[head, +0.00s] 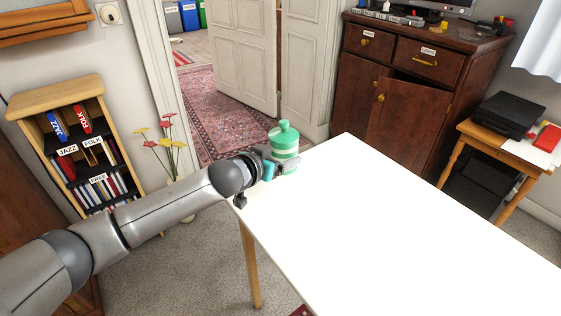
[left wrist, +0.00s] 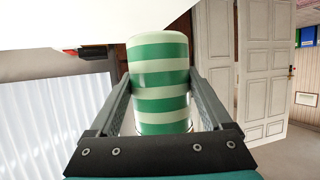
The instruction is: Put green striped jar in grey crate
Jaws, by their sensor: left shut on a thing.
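The green striped jar (head: 284,141) is at the far left corner of the white table in the head view, with its lidded top up. It also shows in the left wrist view (left wrist: 160,78), with green and white bands, between the two fingers. My left gripper (head: 287,166) is shut on the jar, and its fingers lie along the jar's sides. I cannot tell whether the jar's base touches the table. In the head view, a grey bin (head: 172,20) stands beyond the open doorway, beside a blue and a green one; I cannot tell whether it is the grey crate. My right gripper is not in view.
The white table top (head: 400,230) is otherwise bare. An open door (head: 240,50) leads to a room with a patterned rug (head: 208,105). A bookshelf (head: 75,130) and flowers (head: 168,135) stand left, a dark cabinet (head: 420,85) behind, and a small side table (head: 500,140) right.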

